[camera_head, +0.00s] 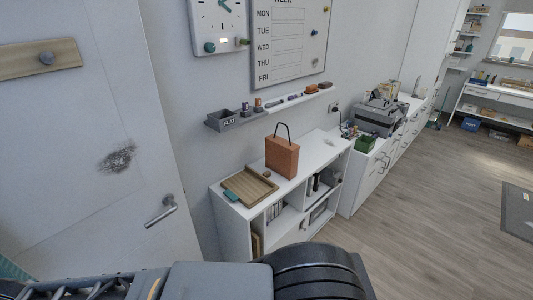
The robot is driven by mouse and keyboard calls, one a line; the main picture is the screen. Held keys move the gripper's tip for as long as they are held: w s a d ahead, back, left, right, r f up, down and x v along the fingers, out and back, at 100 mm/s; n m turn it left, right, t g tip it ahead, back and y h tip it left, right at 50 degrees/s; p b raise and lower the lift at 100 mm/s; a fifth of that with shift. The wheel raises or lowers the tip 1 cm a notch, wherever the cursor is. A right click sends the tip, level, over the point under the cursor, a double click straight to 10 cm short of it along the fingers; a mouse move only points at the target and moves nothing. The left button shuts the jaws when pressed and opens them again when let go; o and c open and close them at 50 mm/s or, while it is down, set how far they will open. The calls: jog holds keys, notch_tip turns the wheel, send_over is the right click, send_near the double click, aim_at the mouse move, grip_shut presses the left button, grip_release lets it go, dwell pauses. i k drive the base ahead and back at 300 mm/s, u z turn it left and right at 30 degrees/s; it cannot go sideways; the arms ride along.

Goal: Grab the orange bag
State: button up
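The orange bag (282,157) stands upright on top of the white shelf desk (312,158). It is brownish orange and box-shaped, with a dark looped handle rising above it. Part of my arm crosses the bottom of the view, well in front of the desk and apart from the bag. My gripper's fingers do not show in this view.
A wooden tray (249,187) lies left of the bag on the desk. A narrow wall ledge (270,107) with small items hangs behind it. A grey machine (378,115) stands on the cabinet to the right. A door (95,130) is at left. Floor at right is open.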

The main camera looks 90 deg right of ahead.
aim_at(281, 154)
jog(key=z, duration=4.8)
jog(key=i, duration=1.55)
jog(key=u, duration=3.9)
jog(key=i, duration=0.55)
